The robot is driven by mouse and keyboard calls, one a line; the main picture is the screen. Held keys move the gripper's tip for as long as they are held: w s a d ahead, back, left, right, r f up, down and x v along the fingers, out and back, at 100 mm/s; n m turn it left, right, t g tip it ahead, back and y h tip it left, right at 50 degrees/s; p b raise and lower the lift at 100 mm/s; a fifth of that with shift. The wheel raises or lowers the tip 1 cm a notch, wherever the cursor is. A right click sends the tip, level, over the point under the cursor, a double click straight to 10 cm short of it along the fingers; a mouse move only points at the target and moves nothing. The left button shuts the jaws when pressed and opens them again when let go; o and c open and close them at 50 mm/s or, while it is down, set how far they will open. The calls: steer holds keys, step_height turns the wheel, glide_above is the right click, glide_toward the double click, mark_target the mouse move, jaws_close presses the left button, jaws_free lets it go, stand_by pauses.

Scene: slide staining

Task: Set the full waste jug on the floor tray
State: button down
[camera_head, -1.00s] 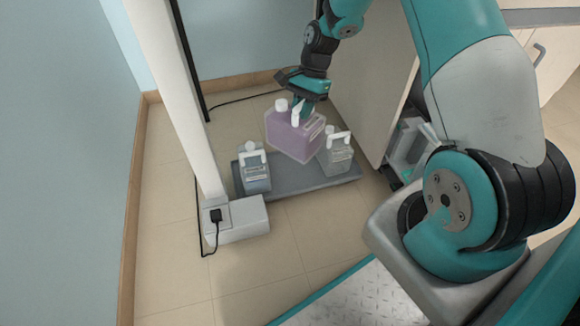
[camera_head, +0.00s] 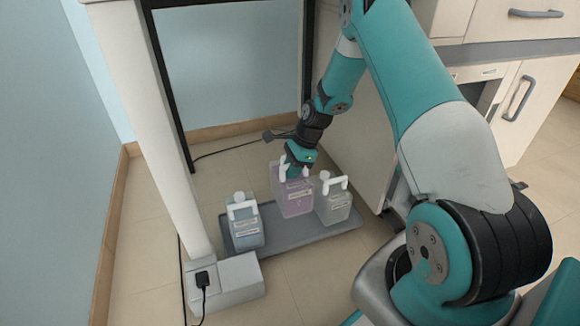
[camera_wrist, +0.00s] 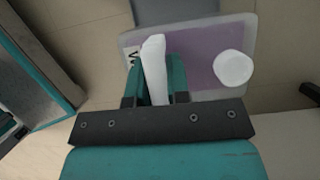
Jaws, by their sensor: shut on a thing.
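The waste jug with purple liquid (camera_head: 294,198) is upright at the tray, between two other jugs. Whether its base touches the tray or hangs just above it I cannot tell. My gripper (camera_head: 297,168) is above it, shut on its white handle. In the wrist view the handle (camera_wrist: 154,62) stands between my teal fingers (camera_wrist: 155,80), with the white cap (camera_wrist: 233,68) to the right and the purple body (camera_wrist: 205,60) beyond. The grey floor tray (camera_head: 284,235) lies on the tiled floor.
A jug with bluish liquid (camera_head: 243,224) stands at the tray's left end, and a clear greyish jug (camera_head: 333,203) at its right. A white power box (camera_head: 228,282) with a plug and cable is at front left. A cabinet (camera_head: 360,130) stands close on the right.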

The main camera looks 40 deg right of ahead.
step_height(320, 180, down, 11)
steer(key=b, duration=0.5)
steer(key=shift+w+a+r, duration=0.1)
steer(key=shift+r, duration=0.1)
steer(key=shift+f, duration=0.15)
steer(key=c, duration=1.1)
jaws_free()
